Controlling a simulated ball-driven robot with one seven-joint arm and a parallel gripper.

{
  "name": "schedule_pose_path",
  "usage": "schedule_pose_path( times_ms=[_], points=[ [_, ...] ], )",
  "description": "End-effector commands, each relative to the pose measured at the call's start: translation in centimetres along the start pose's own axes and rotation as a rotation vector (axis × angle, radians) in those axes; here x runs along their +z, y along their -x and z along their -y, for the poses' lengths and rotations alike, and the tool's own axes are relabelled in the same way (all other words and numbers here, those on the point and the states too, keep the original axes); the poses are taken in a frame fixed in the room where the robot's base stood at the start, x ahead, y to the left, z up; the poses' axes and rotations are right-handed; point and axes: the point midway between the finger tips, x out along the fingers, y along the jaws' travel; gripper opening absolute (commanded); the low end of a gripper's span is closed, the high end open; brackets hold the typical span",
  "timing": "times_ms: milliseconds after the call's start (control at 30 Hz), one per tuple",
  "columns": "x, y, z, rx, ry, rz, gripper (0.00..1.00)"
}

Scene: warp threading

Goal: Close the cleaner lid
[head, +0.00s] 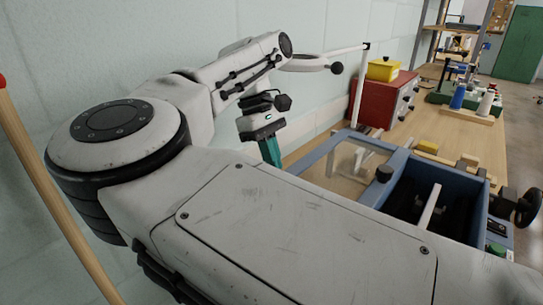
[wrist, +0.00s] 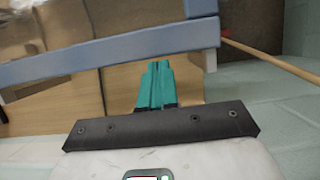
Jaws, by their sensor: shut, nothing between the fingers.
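The cleaner (head: 479,208) is a blue box on the bench with a dark, open interior. Its lid (head: 350,168), a blue frame around a clear panel, is swung open to the left of the box. A black knob (head: 384,174) sits by the lid's right edge. My gripper (head: 270,152) has teal fingers, pointing down just left of the lid; they are shut and empty. In the wrist view the shut fingertips (wrist: 155,70) are close to a blue frame bar (wrist: 115,58), which looks like the lid's edge. I cannot tell whether they touch. My arm hides the cleaner's near side.
A red cabinet (head: 380,104) with a yellow bin (head: 383,69) stands behind the lid. Thread spools (head: 485,103) stand farther back on the wooden bench (head: 440,135). The pale wall (head: 150,40) is close on the left. A handwheel (head: 527,207) is at the right.

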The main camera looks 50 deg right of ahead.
Motion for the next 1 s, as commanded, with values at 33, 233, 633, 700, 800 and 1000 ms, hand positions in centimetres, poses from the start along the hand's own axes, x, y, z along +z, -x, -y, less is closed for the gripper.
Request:
schedule_pose_path(
  times_ms=[33,233,633,700,800,1000],
  points=[
    [0.0,0.0,0.0,0.0,0.0,0.0,0.0],
    [1.3,-0.7,0.0,-0.001,-0.003,0.001,0.0],
    [9.5,-4.2,0.1,-0.003,-0.006,-0.001,0.0],
    [11.1,-4.9,0.1,-0.003,-0.006,0.0,0.0],
    [13.2,-5.7,0.1,-0.003,-0.004,0.0,0.0],
    [16.2,-6.8,0.1,-0.003,-0.002,0.0,0.0]
  ],
)
